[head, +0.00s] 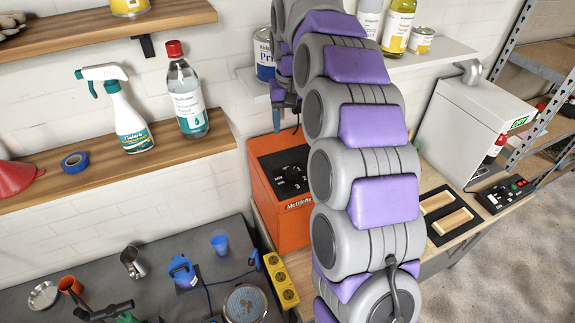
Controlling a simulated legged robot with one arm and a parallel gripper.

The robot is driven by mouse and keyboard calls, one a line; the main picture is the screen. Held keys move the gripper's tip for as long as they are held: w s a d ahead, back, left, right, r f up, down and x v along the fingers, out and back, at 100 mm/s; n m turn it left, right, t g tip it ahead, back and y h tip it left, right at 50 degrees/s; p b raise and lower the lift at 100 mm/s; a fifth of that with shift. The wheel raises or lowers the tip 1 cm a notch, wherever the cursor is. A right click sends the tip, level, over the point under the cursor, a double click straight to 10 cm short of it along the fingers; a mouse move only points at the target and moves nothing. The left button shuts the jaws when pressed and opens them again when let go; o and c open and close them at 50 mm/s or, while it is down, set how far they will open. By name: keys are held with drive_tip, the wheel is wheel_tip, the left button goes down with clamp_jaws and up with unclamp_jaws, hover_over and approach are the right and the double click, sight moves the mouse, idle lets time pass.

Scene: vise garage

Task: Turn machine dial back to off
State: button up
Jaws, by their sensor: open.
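An orange machine (270,219) stands on the wooden bench, left of my arm. Its dark front panel carries a round black dial (291,174) with white numbers around it. The dial's exact setting is too small to read. My gripper (285,116) is above the machine's top, up and slightly left of the dial, apart from it. It is open and shows nothing between its fingers. My grey and purple arm hides the machine's right side.
A shelf with a paint can (265,58) and bottles (397,27) is close behind my gripper. A spray bottle (129,115) and a clear bottle (187,94) stand on the left shelf. A white machine (462,130) stands right of my arm. A yellow power strip (281,279) lies below.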

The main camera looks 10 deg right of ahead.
sight(292, 170)
wheel_tip(292, 170, down, 15)
drive_tip(key=shift+d+f+p, duration=0.1)
drive_tip(key=shift+f+p, duration=0.05)
drive_tip(key=shift+p, duration=0.3)
drive_tip(key=shift+d+f, duration=0.2)
drive_tip(key=shift+f, duration=0.45)
drive_tip(key=shift+a, duration=0.1)
drive_tip(key=shift+c, duration=0.2)
drive_tip(key=shift+a, duration=0.1)
drive_tip(key=c, duration=1)
